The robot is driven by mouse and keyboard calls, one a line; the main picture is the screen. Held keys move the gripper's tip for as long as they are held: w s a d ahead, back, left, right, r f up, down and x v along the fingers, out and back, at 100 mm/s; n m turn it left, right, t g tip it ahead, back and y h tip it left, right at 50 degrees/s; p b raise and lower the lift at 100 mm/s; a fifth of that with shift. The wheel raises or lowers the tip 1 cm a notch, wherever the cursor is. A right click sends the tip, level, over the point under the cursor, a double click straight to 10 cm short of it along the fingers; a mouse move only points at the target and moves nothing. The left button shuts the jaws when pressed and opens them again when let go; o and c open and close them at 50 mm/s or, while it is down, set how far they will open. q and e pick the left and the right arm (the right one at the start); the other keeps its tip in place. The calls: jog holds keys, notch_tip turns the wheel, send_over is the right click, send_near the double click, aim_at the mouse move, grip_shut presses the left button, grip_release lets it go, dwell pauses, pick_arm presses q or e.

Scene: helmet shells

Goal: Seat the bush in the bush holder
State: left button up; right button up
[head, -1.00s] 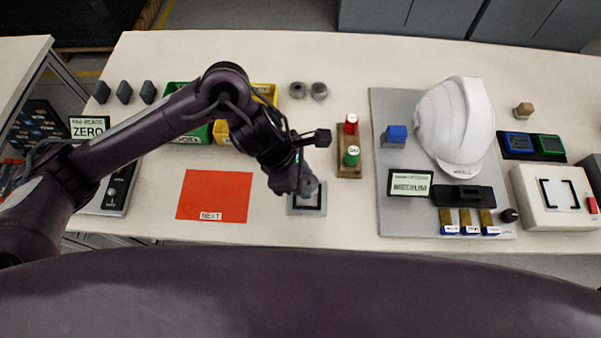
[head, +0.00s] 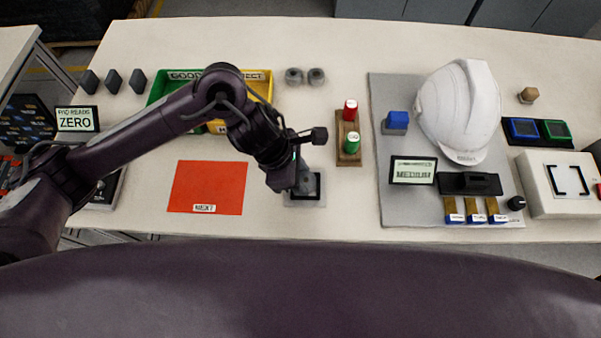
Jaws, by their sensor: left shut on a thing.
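My left gripper (head: 304,181) reaches in from the left and points down over the bush holder (head: 317,203), a small grey square plate with a black frame near the table's front edge. It is shut on a grey bush (head: 312,185), which shows beside the fingers, over the holder's middle. The gripper and bush hide part of the holder, and I cannot tell whether the bush touches it. Two more grey bushes (head: 293,77) (head: 316,77) stand side by side at the back. My right gripper is not in view.
A red mat (head: 208,187) lies left of the holder. A wooden stand (head: 347,158) with red and green pieces is close on its right. Green and yellow bins (head: 262,84) stand behind my arm. A grey board (head: 400,205) with a white helmet (head: 460,110) is further right.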

pick_arm(q)
jog(key=shift+b, duration=0.35)
dwell(0.3)
dwell(0.6)
jog(key=shift+b, duration=0.3)
dwell(0.5)
jog(key=shift+f, duration=0.15)
dwell(0.5)
jog(key=shift+f+b, duration=0.45)
jog(key=shift+b, duration=0.3)
dwell(0.7)
jog(key=o, duration=0.9)
